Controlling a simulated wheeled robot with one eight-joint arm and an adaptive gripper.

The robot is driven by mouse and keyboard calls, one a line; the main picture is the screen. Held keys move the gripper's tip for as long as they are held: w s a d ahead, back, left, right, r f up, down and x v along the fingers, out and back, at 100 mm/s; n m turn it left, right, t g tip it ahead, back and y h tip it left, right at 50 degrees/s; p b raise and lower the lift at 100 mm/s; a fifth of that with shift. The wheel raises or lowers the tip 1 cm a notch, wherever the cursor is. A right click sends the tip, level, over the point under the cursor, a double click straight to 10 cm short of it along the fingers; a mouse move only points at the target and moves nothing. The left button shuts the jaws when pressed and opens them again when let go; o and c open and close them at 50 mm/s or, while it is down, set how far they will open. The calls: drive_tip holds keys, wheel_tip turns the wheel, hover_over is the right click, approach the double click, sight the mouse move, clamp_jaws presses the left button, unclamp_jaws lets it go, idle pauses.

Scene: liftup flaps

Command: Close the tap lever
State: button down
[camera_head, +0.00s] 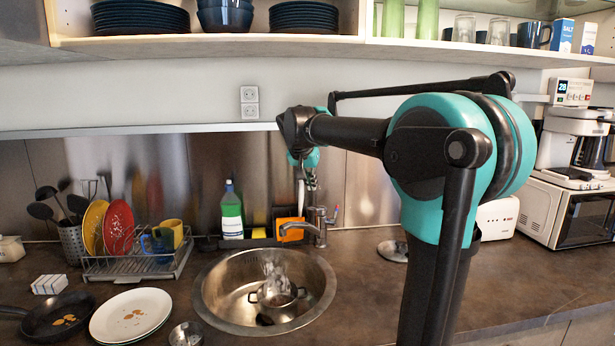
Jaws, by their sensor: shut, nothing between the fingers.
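The metal tap (319,228) stands at the back right rim of the round sink. Its lever (335,215) has a reddish tip and sticks up to the right of the tap body. My gripper (311,183) hangs just above and slightly left of the tap, small and partly hidden by my own wrist. It looks shut and holds nothing. I cannot tell whether it touches the tap. The steel sink (215,297) holds a metal pot (277,302) with something pale and clear above it, which I cannot identify.
A green bottle (231,215) and an orange sponge or cloth (291,228) stand behind the sink, close to the tap. A dish rack (135,268) is at left. A shelf (200,45) with dishes hangs above. The counter right of the sink is mostly clear.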

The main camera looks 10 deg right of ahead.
sight(313, 209)
drive_tip(key=x, duration=0.3)
drive_tip(key=shift+f, duration=0.2)
drive_tip(key=shift+s+a+f, duration=0.1)
drive_tip(key=shift+s+f, duration=0.1)
drive_tip(key=shift+f, duration=0.65)
drive_tip(key=shift+s+a+f, duration=0.1)
drive_tip(key=shift+s+f, duration=0.1)
drive_tip(key=shift+f, duration=0.65)
drive_tip(key=shift+s+a+f+t+h, duration=0.1)
drive_tip(key=shift+s+f+t+h, duration=0.15)
drive_tip(key=shift+f, duration=0.2)
drive_tip(key=shift+s+f+t+h, duration=0.1)
drive_tip(key=shift+s+f+t, duration=0.05)
drive_tip(key=shift+f+t, duration=0.3)
